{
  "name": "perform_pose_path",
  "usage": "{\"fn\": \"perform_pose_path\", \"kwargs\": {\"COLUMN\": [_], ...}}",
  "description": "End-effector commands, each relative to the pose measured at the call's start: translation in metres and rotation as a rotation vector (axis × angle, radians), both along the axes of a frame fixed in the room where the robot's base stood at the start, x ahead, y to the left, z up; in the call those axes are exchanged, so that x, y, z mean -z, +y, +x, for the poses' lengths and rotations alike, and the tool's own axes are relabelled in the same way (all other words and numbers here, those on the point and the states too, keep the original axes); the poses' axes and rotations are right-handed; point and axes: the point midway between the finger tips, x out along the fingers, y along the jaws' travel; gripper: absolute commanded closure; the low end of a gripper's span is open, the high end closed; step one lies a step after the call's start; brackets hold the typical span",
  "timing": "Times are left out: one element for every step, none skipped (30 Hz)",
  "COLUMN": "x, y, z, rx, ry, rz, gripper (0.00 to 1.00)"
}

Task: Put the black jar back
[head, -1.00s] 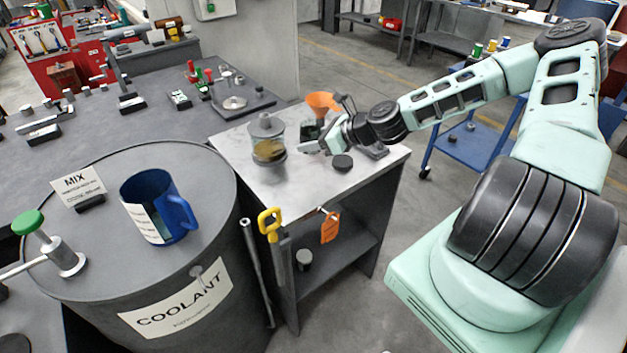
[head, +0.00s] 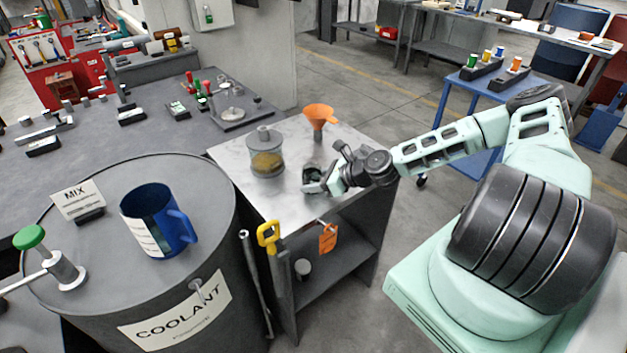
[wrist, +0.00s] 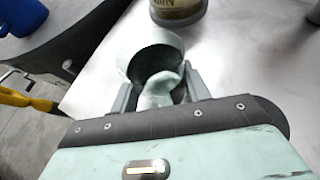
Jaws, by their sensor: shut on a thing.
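My gripper (head: 318,182) is low over the pale side table, near its front right part, and is shut on a dark round vessel.
An orange funnel (head: 320,115) stands behind my gripper. The coolant barrel (head: 215,215) with a blue mug (head: 155,222) is to the left. A yellow handle (head: 268,234) and an orange tag (head: 327,238) hang at the table's front edge.

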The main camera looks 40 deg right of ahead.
Motion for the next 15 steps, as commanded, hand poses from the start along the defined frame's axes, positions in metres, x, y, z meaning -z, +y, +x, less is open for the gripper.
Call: {"fn": "perform_pose_path", "kwargs": {"x": [-0.0003, -0.0003, -0.0003, 0.0000, 0.0008, 0.0023, 0.0034, 0.0035, 0.0025, 0.0024, 0.0024, 0.0024, 0.0024, 0.0023, 0.0023], "y": [0.0000, 0.0000, -0.0001, 0.0000, 0.0000, -0.0001, 0.0000, -0.0002, -0.0002, -0.0002, -0.0002, -0.0002, -0.0002, -0.0002, -0.0002], "z": [0.0002, 0.0002, 0.0001, 0.0001, 0.0002, 0.0001, 0.0001, 0.0001, 0.0001, 0.0001, 0.0001, 0.0001, 0.0001, 0.0001, 0.0001], "rx": [0.000, 0.000, 0.000, 0.000, 0.000, 0.000, 0.001, 0.001, 0.000, 0.000, 0.000, 0.000, 0.000, 0.000, 0.000], "ry": [0.000, 0.000, 0.000, 0.000, 0.000, 0.000, 0.001, 0.001, 0.000, 0.000, 0.000, 0.000, 0.000, 0.000, 0.000], "rz": [0.000, 0.000, 0.000, 0.000, 0.000, 0.001, 0.001, 0.001, 0.001, 0.001, 0.001, 0.001, 0.001, 0.001, 0.001], "gripper": [0.82, 0.82, 0.82, 0.82, 0.82, 0.82, 0.82, 0.51, 0.40, 0.31, 0.31, 0.31, 0.31, 0.31, 0.31]}}
